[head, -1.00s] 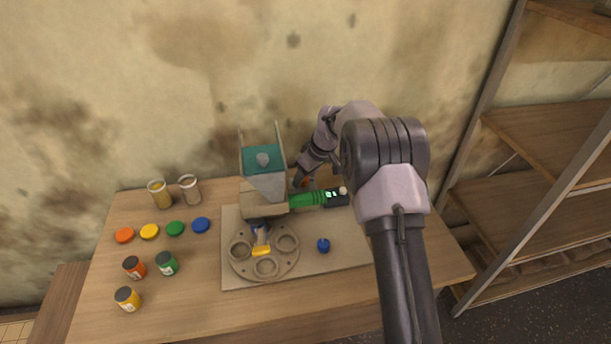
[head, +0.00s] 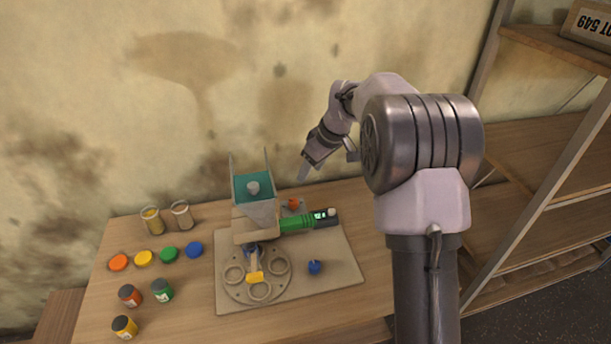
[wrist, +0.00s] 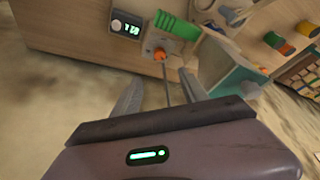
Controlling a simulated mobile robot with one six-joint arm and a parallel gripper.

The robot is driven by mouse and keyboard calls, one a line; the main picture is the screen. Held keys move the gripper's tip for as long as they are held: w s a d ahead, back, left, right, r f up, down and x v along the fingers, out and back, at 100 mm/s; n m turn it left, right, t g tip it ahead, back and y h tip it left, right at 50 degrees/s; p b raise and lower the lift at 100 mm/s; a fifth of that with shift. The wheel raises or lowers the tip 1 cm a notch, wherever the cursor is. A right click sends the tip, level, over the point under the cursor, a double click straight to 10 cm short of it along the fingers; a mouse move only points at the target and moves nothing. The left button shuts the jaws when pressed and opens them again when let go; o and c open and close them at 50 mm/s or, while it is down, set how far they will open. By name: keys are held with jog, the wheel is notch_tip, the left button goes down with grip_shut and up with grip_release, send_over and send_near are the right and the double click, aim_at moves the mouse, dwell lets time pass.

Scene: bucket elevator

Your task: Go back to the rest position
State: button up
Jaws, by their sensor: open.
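My gripper (head: 304,173) is raised above the back edge of the table, just right of the bucket elevator's hopper, in the head view. In the wrist view my gripper (wrist: 160,98) has its two fingers spread with nothing held between them. The machine has a teal-lined hopper (head: 254,190), a green cylinder with a black display end (head: 299,224) and a round plate with ring holders (head: 257,292). An orange knob (head: 294,203) sits behind the green cylinder; it also shows in the wrist view (wrist: 159,54), apart from the fingers.
Two clear cups (head: 152,221) stand at the table's back left, with several coloured lids (head: 143,258) and jars (head: 162,290) in front. A blue knob (head: 315,267) is on the machine's board. The wall is close behind; a shelf rack (head: 540,150) stands at right.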

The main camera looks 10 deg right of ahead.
jog(key=shift+r, duration=0.1)
dwell(0.3)
jog(key=s+a+r+m+b, duration=0.1)
jog(key=s+a+r+m, duration=0.15)
jog(key=s+r, duration=0.4)
jog(key=s+a+r+m+b, duration=0.1)
jog(key=s+a+r+m, duration=0.2)
jog(key=s, duration=0.6)
jog(key=s+a+f+m+t, duration=0.1)
jog(key=s+m, duration=0.2)
jog(key=s, duration=0.8)
jog(key=s+a+f+m+t+b, duration=0.1)
jog(key=s+m, duration=0.2)
jog(key=s, duration=0.8)
jog(key=shift+s+a+f+h, duration=0.15)
jog(key=shift+a+f+h, duration=0.15)
jog(key=shift+f, duration=0.05)
